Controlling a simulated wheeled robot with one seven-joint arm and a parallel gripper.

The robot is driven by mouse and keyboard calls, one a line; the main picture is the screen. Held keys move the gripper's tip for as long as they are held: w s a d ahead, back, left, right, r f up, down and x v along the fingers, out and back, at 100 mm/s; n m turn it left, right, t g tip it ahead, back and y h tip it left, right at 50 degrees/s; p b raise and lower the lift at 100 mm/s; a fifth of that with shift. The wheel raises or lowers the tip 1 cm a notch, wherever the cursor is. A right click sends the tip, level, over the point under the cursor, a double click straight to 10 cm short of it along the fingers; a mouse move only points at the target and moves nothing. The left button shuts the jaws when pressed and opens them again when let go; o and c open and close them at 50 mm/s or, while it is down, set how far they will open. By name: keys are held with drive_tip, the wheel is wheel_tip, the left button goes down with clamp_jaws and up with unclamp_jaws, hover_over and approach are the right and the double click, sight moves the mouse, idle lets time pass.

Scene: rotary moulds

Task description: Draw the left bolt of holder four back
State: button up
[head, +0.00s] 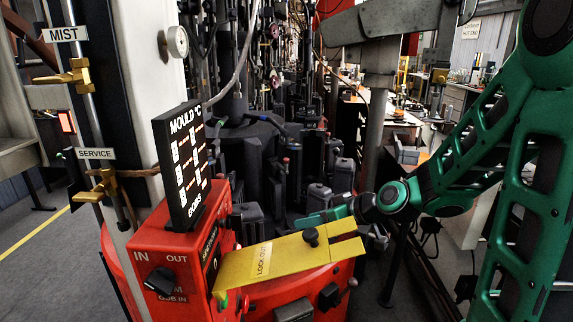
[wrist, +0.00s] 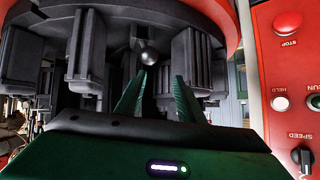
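In the wrist view, several dark grey mould holders (wrist: 91,60) hang in a ring under a red rim. A round metal ball knob (wrist: 148,54) faces me between two holders; it may be a bolt's end. I can read no holder number, so I cannot tell which holder is four. My gripper (wrist: 162,74) has its two green fingers apart with nothing held between them. The knob lies just ahead of the fingertips, nearer the left one; I cannot tell whether they touch. In the head view my gripper (head: 326,216) reaches in among dark machinery behind the yellow plate, and its tips are poorly visible.
A yellow lockout plate (head: 275,258) lies over the red housing (head: 165,245) close to my gripper. A mould temperature display (head: 183,165) stands on the housing. In the wrist view, a red panel (wrist: 288,85) with stop, held, run and speed controls is close on the right.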

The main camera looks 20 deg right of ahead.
drive_tip(key=w+a+r+t+y, duration=0.1)
drive_tip(key=w+a+r+t, duration=0.15)
drive_tip(key=w+r, duration=0.2)
drive_tip(key=m+t, duration=0.3)
drive_tip(key=t, duration=0.2)
approach(286, 160)
drive_tip(key=shift+h, duration=0.6)
drive_tip(key=x, duration=1)
drive_tip(key=shift+w+a+f, duration=0.15)
drive_tip(key=shift+w+f, duration=0.1)
drive_tip(key=shift+w, duration=0.05)
clamp_jaws()
